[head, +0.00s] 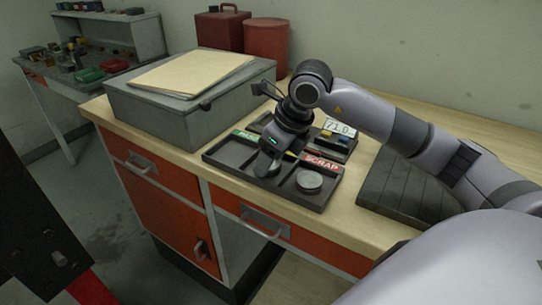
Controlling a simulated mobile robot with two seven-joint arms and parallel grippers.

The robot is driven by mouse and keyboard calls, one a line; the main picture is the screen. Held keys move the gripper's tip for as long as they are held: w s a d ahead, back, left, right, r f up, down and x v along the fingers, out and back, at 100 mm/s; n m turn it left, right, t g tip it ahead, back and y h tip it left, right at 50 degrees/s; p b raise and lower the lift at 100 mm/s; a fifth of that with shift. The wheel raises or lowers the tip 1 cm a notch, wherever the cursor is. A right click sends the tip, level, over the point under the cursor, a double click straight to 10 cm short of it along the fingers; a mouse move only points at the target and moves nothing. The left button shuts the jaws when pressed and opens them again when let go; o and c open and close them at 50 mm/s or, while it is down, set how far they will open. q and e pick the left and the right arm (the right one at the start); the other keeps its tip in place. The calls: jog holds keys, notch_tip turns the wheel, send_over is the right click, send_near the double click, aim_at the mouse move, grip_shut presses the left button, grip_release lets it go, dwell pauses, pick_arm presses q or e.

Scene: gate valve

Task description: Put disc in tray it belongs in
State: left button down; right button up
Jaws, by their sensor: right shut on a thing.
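A dark tray (228,157) with two compartments sits near the front edge of the wooden bench. Its left compartment has a green label (245,135), partly hidden and unreadable; the right one has a red SCRAP label (323,163). A grey disc (309,181) lies in the SCRAP compartment. My right gripper (265,163) points down over the left compartment, shut on a second grey disc (272,170), mostly hidden by the fingers. I cannot tell whether this disc touches the tray floor. My left gripper is out of view.
Behind the tray stands a device with a display reading 71.0 (339,127). A grey metal box (160,118) with a folder on top stands to the left. A dark ribbed mat (391,190) lies to the right, under my right arm.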

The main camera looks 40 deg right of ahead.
jog(key=o, duration=1)
jog(key=shift+f, duration=0.1)
jog(key=shift+o, duration=0.2)
jog(key=shift+r, duration=0.2)
jog(key=v, duration=1.2)
jog(key=shift+f, duration=0.1)
